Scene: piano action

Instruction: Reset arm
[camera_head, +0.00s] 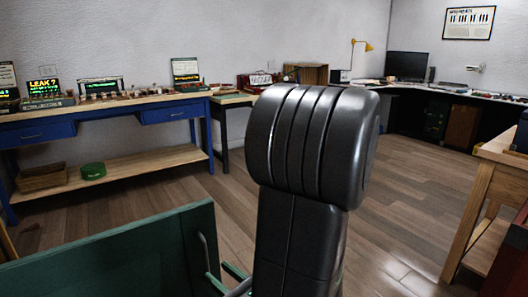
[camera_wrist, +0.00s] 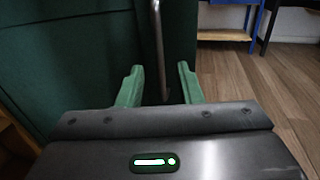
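My gripper (camera_wrist: 160,72) is open in the wrist view, its two green fingers spread apart. A thin grey metal bar handle (camera_wrist: 159,38) on a dark green panel (camera_wrist: 75,50) runs down the picture between the fingers. Neither finger visibly touches the bar; its depth relative to the fingertips is hard to judge. In the head view, my dark arm covers the middle. The green panel (camera_head: 120,255) shows at lower left, with the bar handle (camera_head: 206,255) at its right side and green finger parts beside it, partly hidden by my arm.
A blue-legged workbench (camera_head: 110,108) with small displays and a low shelf stands along the left wall. A corner desk (camera_head: 455,95) with a monitor is at the back right. A wooden table (camera_head: 490,160) stands at the right edge. Wooden floor (camera_head: 415,200) is clear between.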

